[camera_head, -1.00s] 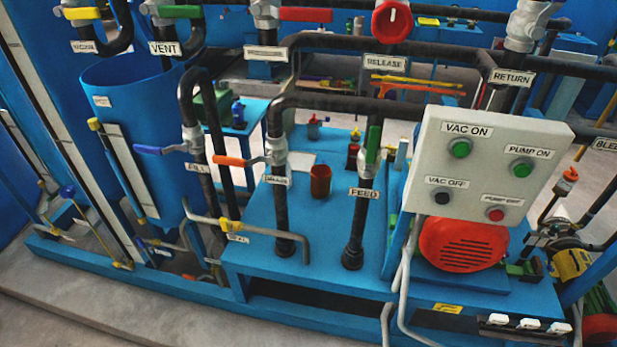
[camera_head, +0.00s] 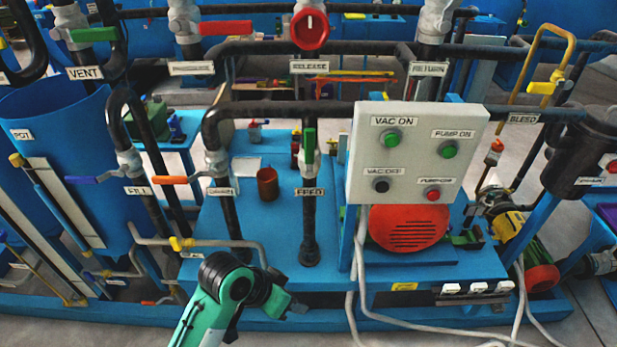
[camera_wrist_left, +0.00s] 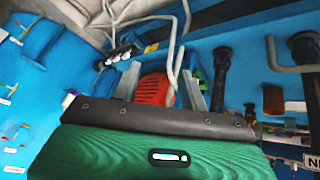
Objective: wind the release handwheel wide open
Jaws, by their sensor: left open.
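The release handwheel (camera_head: 310,29) is a red round wheel with a white mark on its face. It stands at the top middle of the head view, above the white RELEASE label (camera_head: 309,66). My left arm comes in at the bottom of the head view, and its gripper (camera_head: 288,308) is low in front of the blue skid, well below and apart from the handwheel. The fingers show too small to make out there; I see nothing held. The left wrist view shows the green and dark hand body close up, not the handwheel. My right gripper is in neither view.
A grey control box (camera_head: 417,155) stands right of centre above a red motor (camera_head: 409,228), with loose cables below. Black pipes with FEED (camera_head: 310,191) and RETURN (camera_head: 427,69) labels crowd the space. A red-lever valve (camera_head: 226,28) is left of the handwheel. Floor shows at lower left.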

